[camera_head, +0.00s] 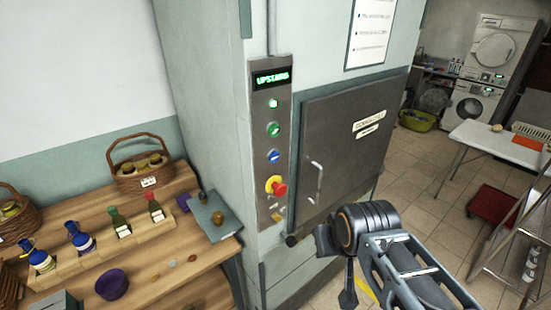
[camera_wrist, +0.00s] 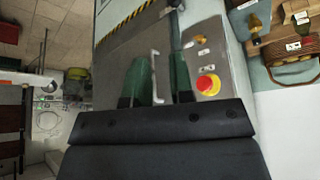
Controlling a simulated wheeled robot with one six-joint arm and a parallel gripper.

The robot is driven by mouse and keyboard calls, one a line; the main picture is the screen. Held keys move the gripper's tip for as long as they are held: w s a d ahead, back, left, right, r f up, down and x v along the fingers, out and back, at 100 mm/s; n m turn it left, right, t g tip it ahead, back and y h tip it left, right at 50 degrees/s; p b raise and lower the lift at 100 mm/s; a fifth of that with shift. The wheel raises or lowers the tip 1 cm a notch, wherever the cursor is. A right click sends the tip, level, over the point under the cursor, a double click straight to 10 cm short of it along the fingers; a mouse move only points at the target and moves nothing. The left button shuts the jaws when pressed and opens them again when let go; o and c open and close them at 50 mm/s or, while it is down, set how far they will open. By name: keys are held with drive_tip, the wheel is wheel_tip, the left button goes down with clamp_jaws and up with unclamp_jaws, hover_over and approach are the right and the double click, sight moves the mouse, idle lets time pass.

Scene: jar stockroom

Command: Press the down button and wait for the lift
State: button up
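The lift control panel (camera_head: 286,230) is a grey strip on the pale cabinet in the head view. Its display (camera_head: 271,78) reads "UPSTAIRS" in green, above a lit green lamp (camera_head: 273,104). Below are a green button (camera_head: 273,130) and a blue button (camera_head: 274,156); their marks are too small to read. The grey lift door (camera_head: 345,140) is closed, with an upright handle (camera_head: 316,182). My gripper (camera_head: 338,262) is in front of and below the door, right of the panel. In the wrist view its two green fingers (camera_wrist: 160,75) are apart and empty.
A red stop knob (camera_head: 278,188) on a yellow base sits under the buttons and shows in the wrist view (camera_wrist: 208,85). A wooden table (camera_head: 185,265) with bottles and baskets stands at left. A white table (camera_head: 490,140) and metal cart stand at right, with tiled floor between.

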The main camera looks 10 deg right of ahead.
clamp_jaws()
drive_tip(key=shift+f, duration=0.1)
idle(1.2)
